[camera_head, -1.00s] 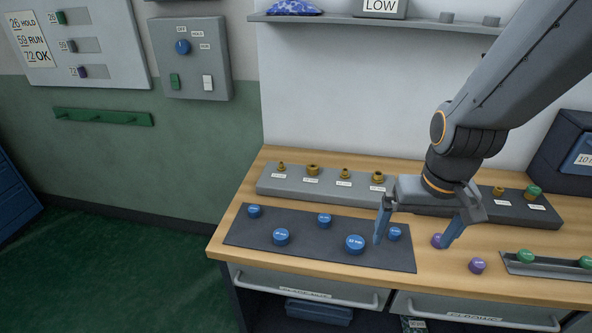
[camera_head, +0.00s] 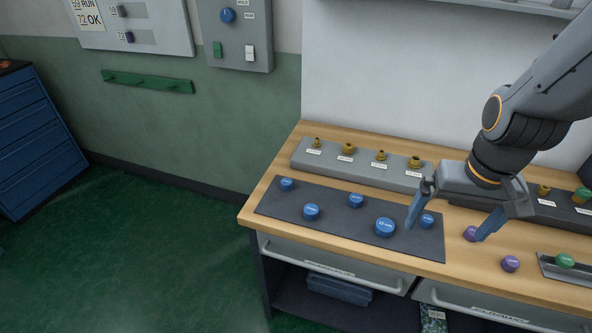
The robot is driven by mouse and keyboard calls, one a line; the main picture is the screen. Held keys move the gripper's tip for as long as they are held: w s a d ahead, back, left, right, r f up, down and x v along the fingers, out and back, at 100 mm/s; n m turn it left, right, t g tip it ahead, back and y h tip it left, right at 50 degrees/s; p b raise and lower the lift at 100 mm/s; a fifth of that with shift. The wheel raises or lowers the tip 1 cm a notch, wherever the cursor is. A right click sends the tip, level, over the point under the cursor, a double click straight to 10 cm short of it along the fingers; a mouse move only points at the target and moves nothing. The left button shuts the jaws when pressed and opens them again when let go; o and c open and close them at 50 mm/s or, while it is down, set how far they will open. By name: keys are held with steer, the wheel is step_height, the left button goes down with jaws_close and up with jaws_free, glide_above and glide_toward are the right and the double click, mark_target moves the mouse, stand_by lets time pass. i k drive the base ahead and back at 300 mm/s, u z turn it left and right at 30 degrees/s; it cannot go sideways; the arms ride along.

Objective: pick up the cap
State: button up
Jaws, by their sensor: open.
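Several blue caps stand on a dark mat (camera_head: 340,225) on the workbench. One large blue cap (camera_head: 385,227) is just left of my gripper's left finger. A smaller blue cap (camera_head: 427,221) lies between my fingers in the picture, close to the left one. Other blue caps are at the mat's back left (camera_head: 287,184), front left (camera_head: 311,211) and back middle (camera_head: 356,200). A purple cap (camera_head: 471,233) is beside the right finger, and another purple cap (camera_head: 510,263) is nearer the front edge. My gripper (camera_head: 446,232) is open and empty, fingers pointing down; their exact height is unclear.
A grey block with several brass fittings (camera_head: 350,165) runs behind the mat. A darker block with fittings (camera_head: 555,215) is at right. A green cap (camera_head: 565,260) sits in a tray. Drawers (camera_head: 330,268) lie below the bench edge (camera_head: 300,241).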

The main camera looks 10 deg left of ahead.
mark_target(286, 183)
steer(key=z, duration=2.6)
steer(key=k, duration=1.3)
steer(key=u, duration=1.95)
steer(key=i, duration=0.5)
steer(key=z, duration=0.05)
